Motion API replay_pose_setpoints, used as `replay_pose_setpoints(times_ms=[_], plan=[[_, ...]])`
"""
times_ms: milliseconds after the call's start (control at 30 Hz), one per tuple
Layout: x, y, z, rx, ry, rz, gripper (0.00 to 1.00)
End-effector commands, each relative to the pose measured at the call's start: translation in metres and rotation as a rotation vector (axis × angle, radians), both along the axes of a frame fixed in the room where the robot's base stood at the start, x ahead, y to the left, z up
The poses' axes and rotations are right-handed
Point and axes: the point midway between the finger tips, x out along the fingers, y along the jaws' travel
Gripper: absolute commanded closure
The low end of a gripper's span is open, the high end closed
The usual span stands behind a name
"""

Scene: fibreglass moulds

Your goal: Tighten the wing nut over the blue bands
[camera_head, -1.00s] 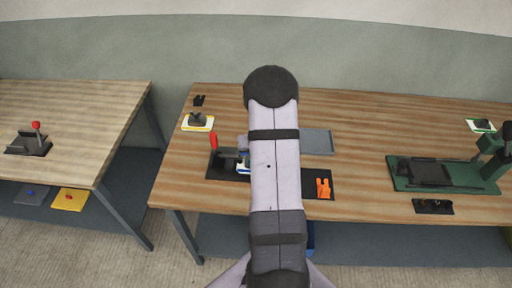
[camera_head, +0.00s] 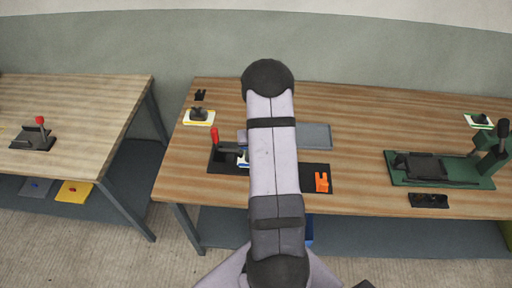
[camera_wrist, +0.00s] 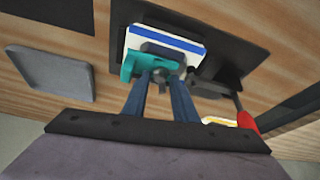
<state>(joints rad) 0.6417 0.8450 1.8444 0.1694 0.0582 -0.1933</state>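A white block with a blue band (camera_wrist: 165,38) lies on a black base plate (camera_wrist: 228,35) in the wrist view. A teal piece (camera_wrist: 140,66) with a grey part lies over the block; I cannot tell for sure which part is the wing nut. My gripper (camera_wrist: 162,80) has its two blue-grey fingers apart, tips at the teal piece's near edge. A small dark part shows in the gap, with space beside it. Whether the fingers touch anything is unclear. In the head view my arm hides the gripper and most of the block on the base plate (camera_head: 225,167).
A red-handled clamp (camera_head: 214,136) stands at the plate's left end, close right of my fingers in the wrist view (camera_wrist: 247,122). An orange piece (camera_head: 321,182), a grey tray (camera_head: 316,136), a white-and-yellow block (camera_head: 199,116) and a green fixture (camera_head: 440,182) share the table.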

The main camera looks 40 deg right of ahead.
Motion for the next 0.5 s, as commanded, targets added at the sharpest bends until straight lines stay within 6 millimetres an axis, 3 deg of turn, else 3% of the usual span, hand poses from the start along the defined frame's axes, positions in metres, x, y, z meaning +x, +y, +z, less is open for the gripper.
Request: replay_pose_setpoints(times_ms=[500], plan=[[-0.0017,0.0012,0.0061,0.0,0.0,0.0,0.63]])
